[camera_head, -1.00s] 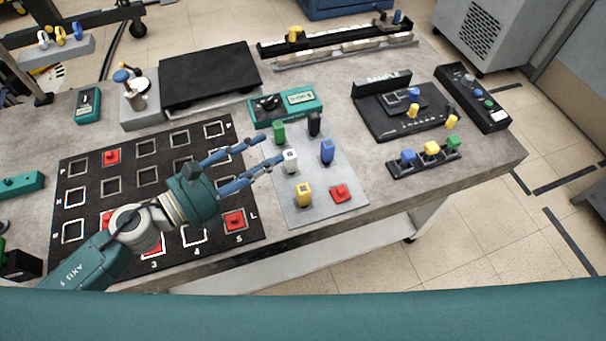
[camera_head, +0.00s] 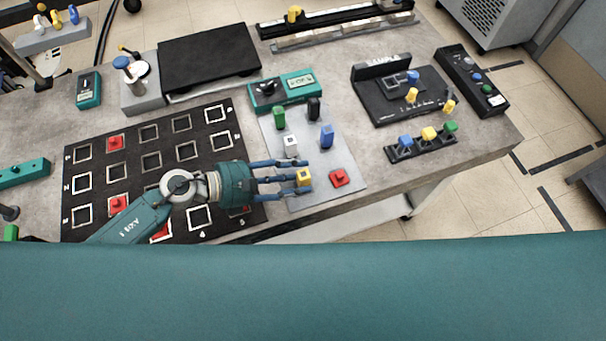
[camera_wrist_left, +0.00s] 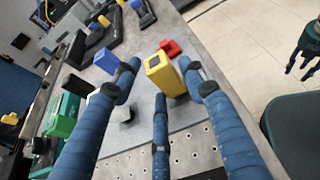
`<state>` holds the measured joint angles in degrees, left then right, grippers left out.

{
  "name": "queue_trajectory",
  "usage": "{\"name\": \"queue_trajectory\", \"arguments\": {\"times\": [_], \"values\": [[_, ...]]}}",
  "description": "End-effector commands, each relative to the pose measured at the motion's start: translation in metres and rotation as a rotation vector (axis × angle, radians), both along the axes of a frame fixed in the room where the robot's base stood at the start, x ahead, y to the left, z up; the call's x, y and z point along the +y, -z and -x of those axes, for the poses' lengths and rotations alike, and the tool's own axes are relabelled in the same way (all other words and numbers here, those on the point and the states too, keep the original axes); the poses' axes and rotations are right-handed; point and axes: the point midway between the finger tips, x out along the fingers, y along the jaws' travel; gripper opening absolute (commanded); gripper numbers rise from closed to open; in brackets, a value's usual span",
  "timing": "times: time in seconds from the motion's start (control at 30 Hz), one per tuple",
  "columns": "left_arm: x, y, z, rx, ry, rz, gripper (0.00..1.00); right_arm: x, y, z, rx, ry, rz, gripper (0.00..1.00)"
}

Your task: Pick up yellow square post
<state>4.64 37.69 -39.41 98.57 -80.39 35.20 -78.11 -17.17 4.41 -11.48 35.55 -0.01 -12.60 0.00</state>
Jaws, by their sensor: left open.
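The yellow square post (camera_head: 303,177) stands upright on the grey plate (camera_head: 327,200), near its front left edge. My left gripper (camera_head: 296,179) is open, with its blue fingers reaching to the right around the post in the head view. In the left wrist view the yellow post (camera_wrist_left: 163,78) stands ahead of and between the spread fingers of my left gripper (camera_wrist_left: 160,85). Whether any finger touches it I cannot tell.
On the same plate stand a red piece (camera_head: 338,178), a white post (camera_head: 291,147), a blue post (camera_head: 327,136), a green post (camera_head: 279,118) and a black post (camera_head: 313,109). A black numbered board (camera_head: 110,190) lies to the left.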

Motion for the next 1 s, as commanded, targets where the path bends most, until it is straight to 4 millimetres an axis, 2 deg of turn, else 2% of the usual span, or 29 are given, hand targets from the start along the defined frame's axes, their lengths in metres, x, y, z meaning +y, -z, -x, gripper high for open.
{"name": "queue_trajectory", "arguments": {"times": [0.03,0.13,0.4,0.47,0.6,1.0], "values": [[-0.007,-0.001,-0.003,0.002,-0.002,0.003,0.43,0.000,-0.006,-0.003,-0.005,0.000,-0.001,0.40],[-0.015,0.005,-0.006,0.000,-0.001,0.001,0.43,0.000,-0.009,-0.004,-0.007,-0.001,0.000,0.40],[-0.018,0.008,-0.006,0.000,-0.001,0.000,0.43,-0.004,-0.008,-0.002,-0.004,-0.003,0.005,0.40],[-0.018,0.008,-0.006,0.000,-0.001,0.000,0.33,-0.005,-0.008,-0.002,-0.003,-0.003,0.005,0.40],[-0.018,0.008,-0.006,0.000,-0.001,0.000,0.05,-0.005,-0.008,-0.001,-0.001,-0.002,0.005,0.40],[-0.017,0.001,-0.007,-0.003,-0.001,0.000,0.03,-0.005,-0.008,0.001,0.002,-0.001,0.006,0.40]]}}
